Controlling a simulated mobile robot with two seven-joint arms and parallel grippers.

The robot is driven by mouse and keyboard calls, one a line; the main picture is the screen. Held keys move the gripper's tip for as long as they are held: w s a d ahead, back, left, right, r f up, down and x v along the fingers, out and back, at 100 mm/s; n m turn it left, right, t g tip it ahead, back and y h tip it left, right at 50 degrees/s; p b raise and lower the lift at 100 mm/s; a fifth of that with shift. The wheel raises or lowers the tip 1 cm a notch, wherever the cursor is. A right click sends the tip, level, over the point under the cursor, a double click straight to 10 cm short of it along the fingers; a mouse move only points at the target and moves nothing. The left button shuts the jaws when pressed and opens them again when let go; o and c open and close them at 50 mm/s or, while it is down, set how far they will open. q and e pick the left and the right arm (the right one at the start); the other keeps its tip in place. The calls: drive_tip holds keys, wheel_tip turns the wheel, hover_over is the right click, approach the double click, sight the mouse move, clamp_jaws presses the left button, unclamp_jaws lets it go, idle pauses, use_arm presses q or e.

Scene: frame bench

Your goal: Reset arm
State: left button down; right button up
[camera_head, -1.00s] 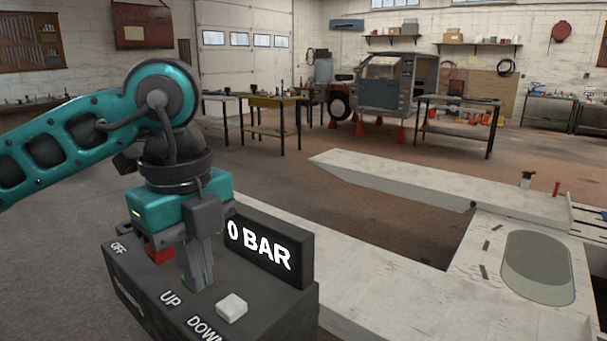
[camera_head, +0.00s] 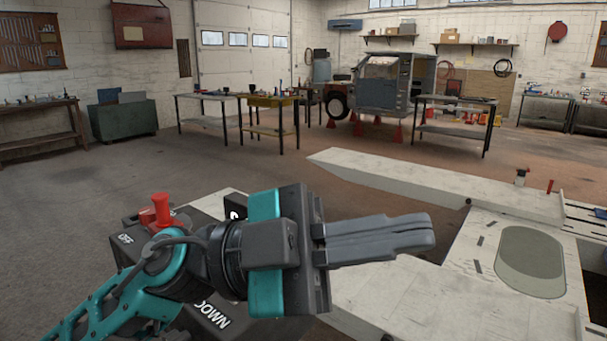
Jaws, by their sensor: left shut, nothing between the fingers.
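My left gripper (camera_head: 425,232) is in the lower middle of the head view, shut and empty, its dark fingers pointing right above the pale frame bench (camera_head: 450,190). My teal left arm comes in from the lower left, in front of the dark control box (camera_head: 128,220). The box shows the words OFF and DOWN. A red knob (camera_head: 161,210) stands up beside the OFF label. Most of the box's display and its UP label are hidden behind my arm and gripper. My right gripper is not in view.
The frame bench has a long pale beam (camera_head: 440,188) and an oval plate (camera_head: 530,262). A red-handled clamp (camera_head: 521,177) stands on its right part. Work tables (camera_head: 270,115) and a vehicle cab (camera_head: 380,85) stand farther back. The floor at left is clear.

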use_arm(q)
drive_tip(key=w+a+r+n+t+h, duration=0.2)
drive_tip(key=w+a+n+t+h, duration=0.25)
drive_tip(key=n+t, duration=0.5)
drive_tip(key=w+a+f+n+t+y, duration=1.05)
drive_tip(key=f+n+t+y, duration=0.25)
drive_tip(key=n+t+y, duration=0.45)
drive_tip(key=s+a+f+n+g+y, duration=0.2)
drive_tip(key=a+f+g+y, duration=0.2)
drive_tip(key=f, duration=0.4)
drive_tip(key=s+a+f+n+g+y, duration=0.1)
drive_tip(key=s+a+f+g+y, duration=0.25)
drive_tip(key=f, duration=0.45)
drive_tip(key=s+a+f+m+g, duration=0.2)
drive_tip(key=s+a+f+g, duration=0.2)
drive_tip(key=s+f+g, duration=1.05)
drive_tip(key=w+d+f+t+h, duration=0.1)
drive_tip(key=w+f+t, duration=0.4)
drive_tip(key=t, duration=0.6)
drive_tip(key=shift+d+f, duration=0.8)
drive_tip(key=shift+f, duration=0.55)
drive_tip(key=shift+h, duration=0.25)
